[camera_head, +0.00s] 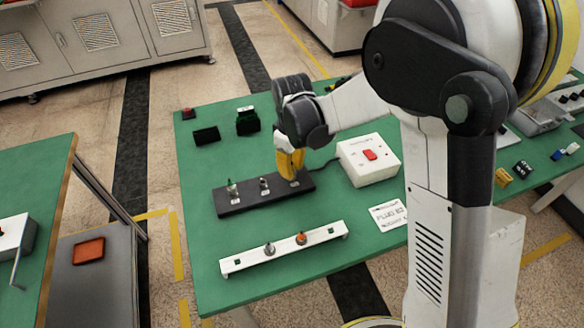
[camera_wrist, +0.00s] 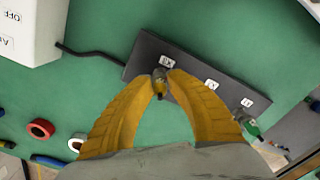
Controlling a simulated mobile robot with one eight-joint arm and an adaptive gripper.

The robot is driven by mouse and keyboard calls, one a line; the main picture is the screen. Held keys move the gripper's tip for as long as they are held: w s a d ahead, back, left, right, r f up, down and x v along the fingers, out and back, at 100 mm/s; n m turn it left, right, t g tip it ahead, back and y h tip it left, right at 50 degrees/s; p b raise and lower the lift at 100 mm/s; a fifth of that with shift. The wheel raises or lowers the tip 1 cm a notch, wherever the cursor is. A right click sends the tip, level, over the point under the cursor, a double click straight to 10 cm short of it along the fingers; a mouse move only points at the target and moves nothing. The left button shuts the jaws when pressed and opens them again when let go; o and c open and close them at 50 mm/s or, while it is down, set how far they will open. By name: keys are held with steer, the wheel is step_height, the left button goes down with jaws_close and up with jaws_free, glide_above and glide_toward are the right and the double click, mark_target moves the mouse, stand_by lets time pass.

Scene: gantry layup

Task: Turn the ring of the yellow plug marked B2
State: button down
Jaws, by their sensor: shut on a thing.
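A dark socket block (camera_head: 245,202) lies on the green table and also shows in the wrist view (camera_wrist: 190,78). It has several small white labels, too small to read surely. My gripper (camera_head: 291,172) points down at the block's right end in the head view. In the wrist view its yellow fingers (camera_wrist: 161,78) are shut on a small plug (camera_wrist: 160,94) with a grey ring and a yellow part, at the label nearest the block's end. The fingers hide most of this plug in the head view. A green plug (camera_head: 232,187) stands at the other end, with a grey socket (camera_head: 264,184) between.
A white box with a red switch (camera_head: 370,155) stands right of the block, with a dark cable beside it. A white rail (camera_head: 284,250) with a grey and an orange connector lies in front. A card reading PLUG B2 (camera_head: 388,215) lies nearby. Black holders (camera_head: 206,135) are behind.

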steer(key=m, duration=0.5)
steer(key=shift+m, duration=0.3)
steer(key=m, duration=0.9)
steer(key=shift+m+p, duration=0.3)
steer(key=shift+m, duration=2.6)
steer(key=c, duration=1.2)
jaws_free()
steer(key=shift+r, duration=0.1)
